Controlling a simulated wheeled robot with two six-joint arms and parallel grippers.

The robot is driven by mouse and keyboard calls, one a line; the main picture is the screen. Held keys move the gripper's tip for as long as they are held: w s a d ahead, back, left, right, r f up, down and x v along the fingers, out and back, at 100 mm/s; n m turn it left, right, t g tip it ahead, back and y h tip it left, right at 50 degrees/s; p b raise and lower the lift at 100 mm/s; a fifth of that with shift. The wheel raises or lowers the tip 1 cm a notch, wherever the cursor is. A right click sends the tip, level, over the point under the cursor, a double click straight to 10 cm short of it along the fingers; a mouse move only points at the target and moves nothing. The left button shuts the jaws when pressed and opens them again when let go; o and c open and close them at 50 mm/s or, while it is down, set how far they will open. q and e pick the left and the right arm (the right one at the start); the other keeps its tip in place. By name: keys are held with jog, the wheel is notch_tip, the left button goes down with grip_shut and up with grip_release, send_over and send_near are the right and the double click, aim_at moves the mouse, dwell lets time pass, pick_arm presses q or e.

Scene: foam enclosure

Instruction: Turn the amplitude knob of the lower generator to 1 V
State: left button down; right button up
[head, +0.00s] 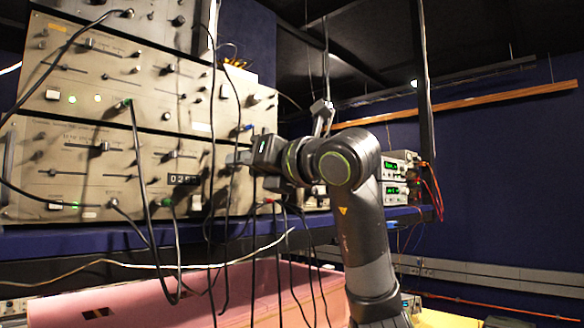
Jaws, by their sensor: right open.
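Large beige panel units are stacked at the left. The lower one (95,165) has sliders, small knobs, a number display (183,179) and a green light. Its labels are too small to read, so I cannot tell which knob is the amplitude knob. My right gripper (237,157) is open, in front of the lower unit's right part, pointing left. It hides part of the panel there. I cannot tell if it touches a knob. My left gripper is not in view.
Black cables hang across the panels and below my right gripper. Two small instruments with green displays (394,167) stand behind my right arm on the blue shelf (75,240). A dark vertical post (425,110) rises beside them. Pink foam (100,305) lies below.

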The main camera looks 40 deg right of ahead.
jog(key=s+d+b, duration=0.1)
jog(key=s+b, duration=0.4)
jog(key=s, duration=1.1)
jog(key=shift+d+f, duration=0.2)
jog(key=shift+d, duration=0.1)
jog(key=shift+w, duration=0.1)
